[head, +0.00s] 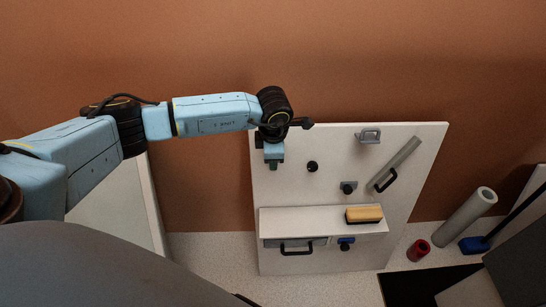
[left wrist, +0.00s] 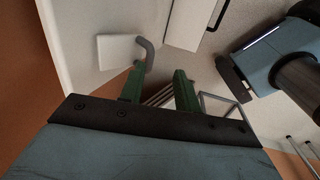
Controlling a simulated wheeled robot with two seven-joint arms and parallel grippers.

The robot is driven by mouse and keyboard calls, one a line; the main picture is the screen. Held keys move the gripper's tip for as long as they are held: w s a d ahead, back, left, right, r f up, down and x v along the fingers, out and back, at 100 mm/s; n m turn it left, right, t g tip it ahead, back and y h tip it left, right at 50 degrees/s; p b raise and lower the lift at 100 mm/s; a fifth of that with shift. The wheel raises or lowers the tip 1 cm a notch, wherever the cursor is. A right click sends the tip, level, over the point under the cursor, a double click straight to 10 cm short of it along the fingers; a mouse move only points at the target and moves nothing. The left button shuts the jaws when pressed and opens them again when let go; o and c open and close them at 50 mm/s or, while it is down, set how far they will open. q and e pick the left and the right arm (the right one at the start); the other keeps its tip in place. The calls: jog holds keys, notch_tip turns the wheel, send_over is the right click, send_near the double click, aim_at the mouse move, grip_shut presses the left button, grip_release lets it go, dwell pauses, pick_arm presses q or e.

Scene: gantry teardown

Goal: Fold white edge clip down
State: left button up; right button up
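A pale upright panel (head: 285,205) stands against the brown wall. My left gripper (head: 274,166) points down in front of its upper left part. In the left wrist view its two green fingers (left wrist: 159,88) stand apart, with no object clearly held between them. Beyond them is a small white plate (left wrist: 116,50) with a grey curved piece (left wrist: 148,52) at its side; I cannot tell whether this is the white edge clip. In the head view I cannot make out a white clip, and my arm covers part of the panel's upper left edge. My right gripper does not show.
The panel carries a black knob (head: 312,167), a grey top bracket (head: 369,136), a slanted grey bar (head: 408,153) and a shelf (head: 290,217) with a yellow block (head: 364,214). A grey cylinder (head: 464,216) and red cup (head: 418,250) stand right.

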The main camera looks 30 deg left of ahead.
pick_arm(q)
notch_tip(320, 180, up, 13)
jog(key=s+d+p, duration=0.1)
jog(key=s, duration=0.1)
jog(key=shift+f, duration=0.2)
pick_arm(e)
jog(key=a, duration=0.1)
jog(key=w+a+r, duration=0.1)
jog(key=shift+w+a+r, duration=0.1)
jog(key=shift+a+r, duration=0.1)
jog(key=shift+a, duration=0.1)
pick_arm(q)
jog(key=shift+d, duration=0.1)
